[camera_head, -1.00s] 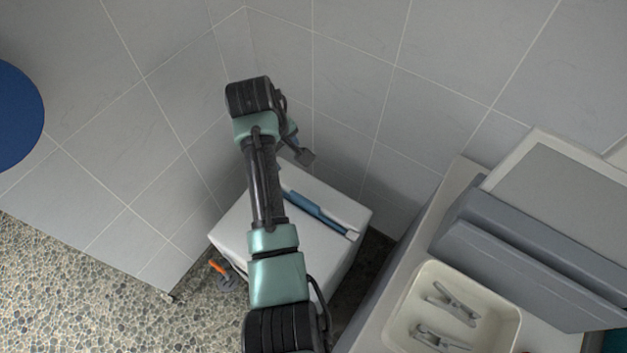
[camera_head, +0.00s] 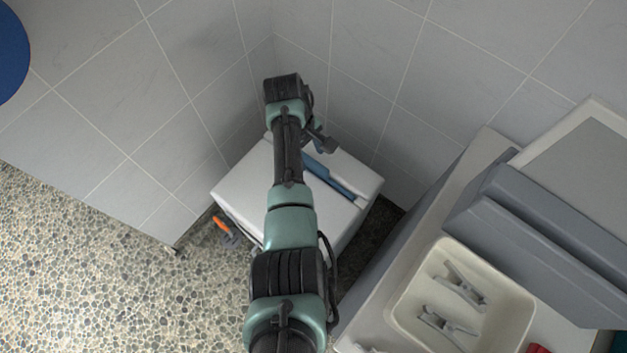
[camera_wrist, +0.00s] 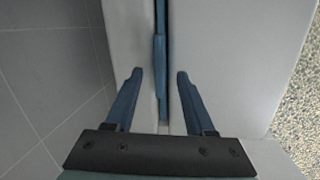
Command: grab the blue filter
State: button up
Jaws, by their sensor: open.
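My arm hides part of the unit and perhaps the filter's far end in the head view. In the wrist view the filter (camera_wrist: 160,70) runs lengthwise down the middle of the picture. My gripper (camera_wrist: 160,73) is open, with one blue finger on each side of the filter's line. The filter appears between the fingers, but I cannot tell how far below the fingertips it lies. Nothing is held.
Grey tiled walls (camera_head: 395,60) meet in a corner close behind the white unit. A grey counter on the right holds a cream tray (camera_head: 402,312) with metal clips (camera_head: 447,325).

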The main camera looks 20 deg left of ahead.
aim_at(313, 160)
jog(key=shift+w+d+f+b, duration=0.1)
jog(key=shift+d+f+b, duration=0.1)
jog(key=shift+f, duration=0.5)
jog(key=shift+d+f+b, duration=0.1)
jog(key=shift+f+b, duration=0.1)
jog(key=shift+f, duration=0.5)
jog(key=shift+f, duration=0.2)
jog(key=shift+c, duration=0.2)
grip_shut()
jog(key=shift+w, duration=0.1)
dwell(0.6)
